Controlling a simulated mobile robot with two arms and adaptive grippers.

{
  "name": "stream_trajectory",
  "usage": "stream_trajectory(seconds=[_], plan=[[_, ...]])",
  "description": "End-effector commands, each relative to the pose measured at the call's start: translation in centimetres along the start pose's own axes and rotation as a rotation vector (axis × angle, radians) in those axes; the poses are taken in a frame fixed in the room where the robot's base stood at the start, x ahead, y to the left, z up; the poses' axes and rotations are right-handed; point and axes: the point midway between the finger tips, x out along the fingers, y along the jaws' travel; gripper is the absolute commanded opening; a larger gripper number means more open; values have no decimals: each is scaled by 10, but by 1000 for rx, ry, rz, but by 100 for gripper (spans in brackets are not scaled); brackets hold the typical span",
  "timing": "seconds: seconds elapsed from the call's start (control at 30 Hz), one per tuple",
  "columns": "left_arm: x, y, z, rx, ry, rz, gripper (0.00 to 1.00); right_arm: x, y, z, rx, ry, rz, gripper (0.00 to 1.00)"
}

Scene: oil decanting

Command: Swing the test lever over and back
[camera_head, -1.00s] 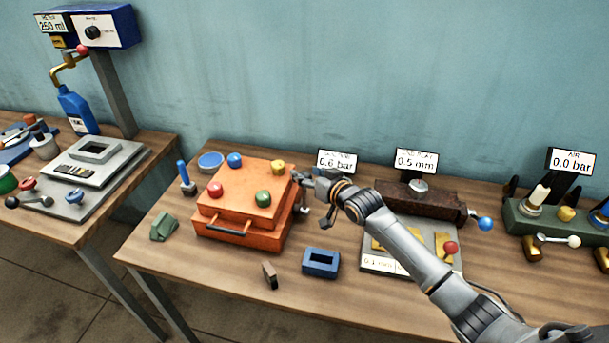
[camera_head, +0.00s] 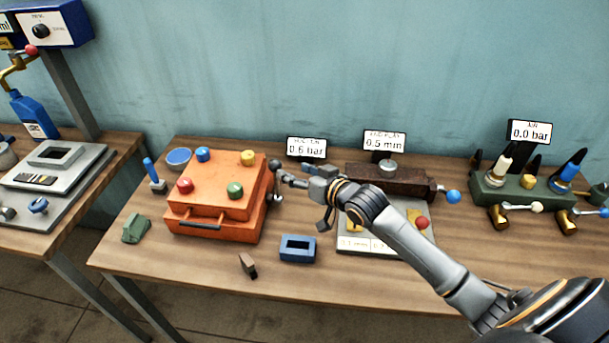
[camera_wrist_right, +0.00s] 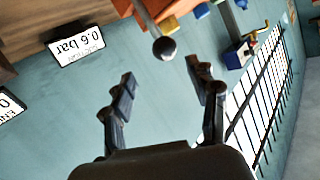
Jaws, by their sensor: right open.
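The orange box (camera_head: 215,217) stands on the middle table, with colored knobs on its lid. A short lever with a dark ball knob (camera_head: 275,165) stands at its right side; I take this as the test lever. The ball also shows in the right wrist view (camera_wrist_right: 164,48), beyond the fingertips and roughly between their lines. My right gripper (camera_head: 298,176) is open and empty, just right of the ball and apart from it. Its two spread fingers show in the right wrist view (camera_wrist_right: 165,88). My left gripper is not in view.
A "0.6 bar" display (camera_head: 307,147) stands behind the gripper. A dark brown block (camera_head: 390,180) with a blue-knobbed handle is to the right. A blue hollow block (camera_head: 298,249) and a small brown block (camera_head: 248,265) lie in front. A green valve unit (camera_head: 525,195) stands farther right.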

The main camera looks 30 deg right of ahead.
Motion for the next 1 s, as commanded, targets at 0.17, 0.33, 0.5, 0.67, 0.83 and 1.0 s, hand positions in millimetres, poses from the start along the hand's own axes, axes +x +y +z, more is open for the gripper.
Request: stream_trajectory(seconds=[0.17,0.33,0.5,0.67,0.83,1.0], plan=[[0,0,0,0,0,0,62,-24,0,0,0,0,1,59],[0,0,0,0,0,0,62,-30,0,0,0,1,1,59],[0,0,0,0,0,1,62,-30,0,0,1,1,1,59],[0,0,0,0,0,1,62,-30,0,0,1,1,1,59],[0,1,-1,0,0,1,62,-31,-2,4,-1,-11,2,59],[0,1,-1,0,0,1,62,-51,-24,62,-41,-159,31,59]])
